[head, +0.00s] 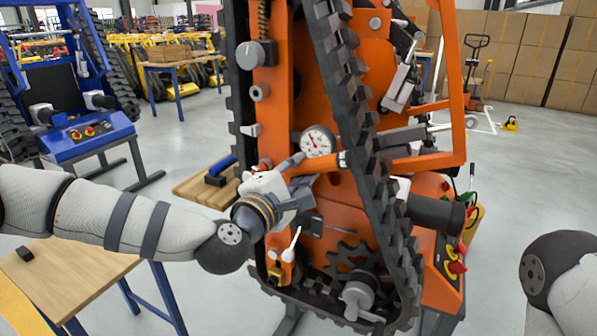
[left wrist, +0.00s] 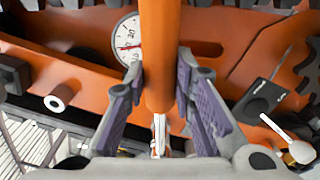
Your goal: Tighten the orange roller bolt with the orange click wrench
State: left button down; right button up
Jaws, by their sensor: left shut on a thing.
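My left gripper (head: 300,187) is at the front of the orange tracked carrier (head: 287,60), just below a round white dial gauge (head: 317,141). In the left wrist view its two purple-grey fingers (left wrist: 160,98) are shut on an orange round bar (left wrist: 162,45), which looks like the handle of the click wrench. A silver piece (left wrist: 159,132) shows at the bar's near end; its far end is out of that view. A grey round fitting (head: 260,92) sits on the carrier's left upright. I cannot tell which fitting is the roller bolt. My right gripper is out of view.
A black track (head: 345,75) runs close to the right of my left gripper. A white lever (head: 291,246) sticks up below it. A wooden table (head: 200,188) with a blue-handled item (head: 221,168) stands behind left. A blue carrier (head: 90,140) is farther left.

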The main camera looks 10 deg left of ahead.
pick_arm(q)
jog(key=shift+w+d, duration=0.1)
jog(key=shift+w, duration=0.2)
jog(key=shift+r, duration=0.1)
jog(key=c, duration=2.1)
grip_release()
grip_shut()
jog(key=shift+s+d+f+m, duration=0.1)
jog(key=shift+d+f+m, duration=0.1)
jog(key=shift+f+m, duration=0.45)
jog(key=shift+f, duration=0.1)
jog(key=shift+d+f+m, duration=0.15)
jog(key=shift+f+m, duration=0.4)
